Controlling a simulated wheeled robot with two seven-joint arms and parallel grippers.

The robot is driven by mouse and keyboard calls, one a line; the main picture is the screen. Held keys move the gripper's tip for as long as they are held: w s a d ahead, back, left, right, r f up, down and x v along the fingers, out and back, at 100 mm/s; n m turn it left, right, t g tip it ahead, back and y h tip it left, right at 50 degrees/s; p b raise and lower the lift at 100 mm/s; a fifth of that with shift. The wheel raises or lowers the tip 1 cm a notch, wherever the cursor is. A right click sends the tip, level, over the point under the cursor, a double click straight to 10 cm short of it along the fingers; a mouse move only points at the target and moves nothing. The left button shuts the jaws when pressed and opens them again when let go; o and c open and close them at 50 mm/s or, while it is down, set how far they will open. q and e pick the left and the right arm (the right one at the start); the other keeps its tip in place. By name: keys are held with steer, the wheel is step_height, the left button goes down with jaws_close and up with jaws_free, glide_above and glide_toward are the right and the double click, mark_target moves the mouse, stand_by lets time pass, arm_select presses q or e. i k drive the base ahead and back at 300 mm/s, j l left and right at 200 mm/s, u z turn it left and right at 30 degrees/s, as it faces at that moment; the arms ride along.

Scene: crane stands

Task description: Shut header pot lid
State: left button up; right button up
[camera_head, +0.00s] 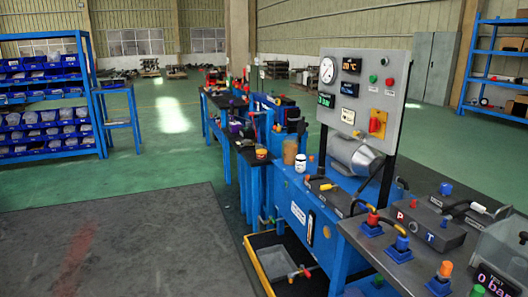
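I cannot tell for certain which thing is the header pot, and no open lid shows clearly. An amber, see-through cylinder (290,152) stands on the blue bench right of centre. A small white jar (300,165) with a dark band stands just in front of it. A clear, box-like container (501,250) sits at the right edge, partly cut off. Neither of my grippers is in view.
A grey gauge panel (352,97) stands above a silver motor (355,155) on the blue bench (305,205). Hoses and coloured fittings crowd the near grey top. A yellow-edged tray (262,268) lies low beside the bench. The dark floor mat (120,245) at left is clear.

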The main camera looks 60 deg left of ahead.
mark_target(302, 125)
steer(key=u, duration=1.85)
